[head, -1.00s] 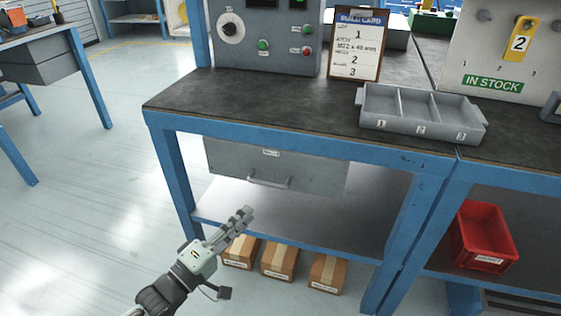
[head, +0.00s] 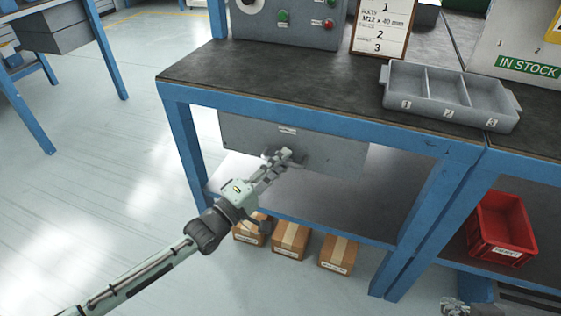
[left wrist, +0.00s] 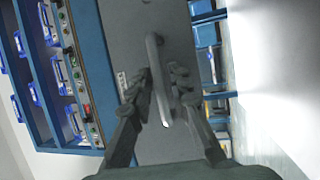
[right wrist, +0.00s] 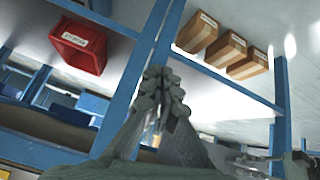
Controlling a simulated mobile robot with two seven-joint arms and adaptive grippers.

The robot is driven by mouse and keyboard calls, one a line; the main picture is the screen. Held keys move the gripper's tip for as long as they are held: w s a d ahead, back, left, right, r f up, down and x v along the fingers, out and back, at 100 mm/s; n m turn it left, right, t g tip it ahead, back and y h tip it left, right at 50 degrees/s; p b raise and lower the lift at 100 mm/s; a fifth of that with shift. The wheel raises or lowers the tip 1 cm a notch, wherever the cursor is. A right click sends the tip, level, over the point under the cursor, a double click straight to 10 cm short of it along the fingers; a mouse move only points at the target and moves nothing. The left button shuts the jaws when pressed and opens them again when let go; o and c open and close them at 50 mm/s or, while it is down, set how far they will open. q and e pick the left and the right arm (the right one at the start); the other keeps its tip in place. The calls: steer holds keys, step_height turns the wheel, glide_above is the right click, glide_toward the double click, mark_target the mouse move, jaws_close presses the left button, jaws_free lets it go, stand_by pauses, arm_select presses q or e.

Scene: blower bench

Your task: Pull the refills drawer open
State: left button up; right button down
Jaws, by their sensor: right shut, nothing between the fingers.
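The drawer (head: 335,155) is a grey box front under the blue-framed bench, with a small label at its top edge that is too small to read. My left gripper (head: 279,158) is at the drawer front and covers most of the handle in the head view. In the left wrist view the pale bar handle (left wrist: 158,85) lies between the two fingers of my left gripper (left wrist: 163,82), which are apart with gaps beside the bar. My right gripper (right wrist: 163,88) is shut and empty; it shows at the lower right of the head view (head: 454,304), well away from the drawer.
A grey three-compartment tray (head: 391,73) stands on the dark bench top (head: 300,85). A red bin (head: 505,225) sits on the lower right shelf. Several cardboard boxes (head: 290,240) stand below the lower shelf. The floor to the left is clear.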

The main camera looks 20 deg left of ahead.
arm_select(q)
jaws_close()
stand_by(0.3)
